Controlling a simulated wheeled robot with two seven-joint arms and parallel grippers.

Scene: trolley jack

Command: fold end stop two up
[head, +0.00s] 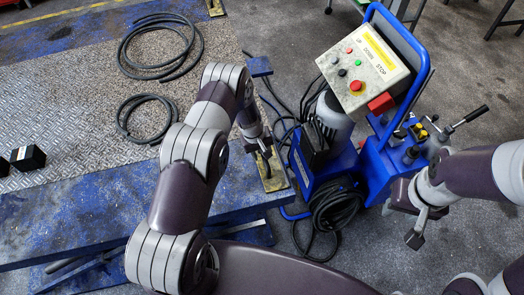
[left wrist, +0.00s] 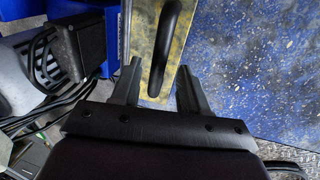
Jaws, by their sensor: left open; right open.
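A worn yellow plate (head: 275,183) lies at the right end of the blue platform edge. I take it to be the end stop's base, though no label shows. In the left wrist view, the yellow plate (left wrist: 182,28) carries a curved black bar (left wrist: 163,45). My left gripper (head: 263,152) is above the plate, pointing down. In the left wrist view its open fingers (left wrist: 160,72) stand on either side of the bar's near end; I cannot tell whether they touch it. My right gripper (head: 414,236) is open and empty at the right, beside the blue power unit.
The blue power unit (head: 375,165) with its control box (head: 362,68) and coiled black cable (head: 338,207) stands close right of the plate. Black hoses (head: 137,60) and a black block (head: 28,158) lie on the platform (head: 75,90). Another yellow plate (head: 214,7) shows at the top.

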